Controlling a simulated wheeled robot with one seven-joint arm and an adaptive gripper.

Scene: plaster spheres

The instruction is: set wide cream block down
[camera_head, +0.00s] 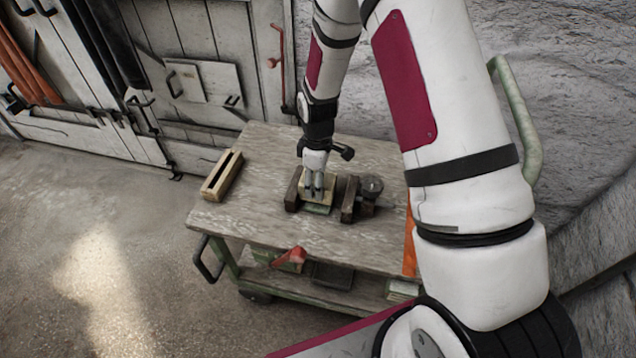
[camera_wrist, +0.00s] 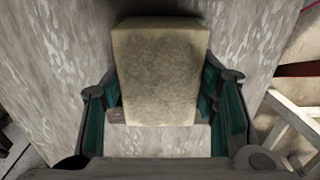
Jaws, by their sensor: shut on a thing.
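The wide cream block (camera_wrist: 160,72) fills the middle of the wrist view, between the two teal-padded fingers of my gripper (camera_wrist: 163,108). My gripper is shut on it. In the head view my gripper (camera_head: 315,187) points down over the cart top, and part of the cream block (camera_head: 328,190) shows beside and behind the fingers. Dark jaw-like blocks (camera_head: 350,198) with a green base (camera_head: 318,209) stand around that spot. The block's underside is hidden, so I cannot tell whether it touches anything below.
The worn wooden cart top (camera_head: 245,215) is largely clear at its left and front. A slotted cream box (camera_head: 222,175) lies near its left edge. A round dark part (camera_head: 371,186) sits right of the jaws. A lower shelf (camera_head: 330,292) holds several items.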

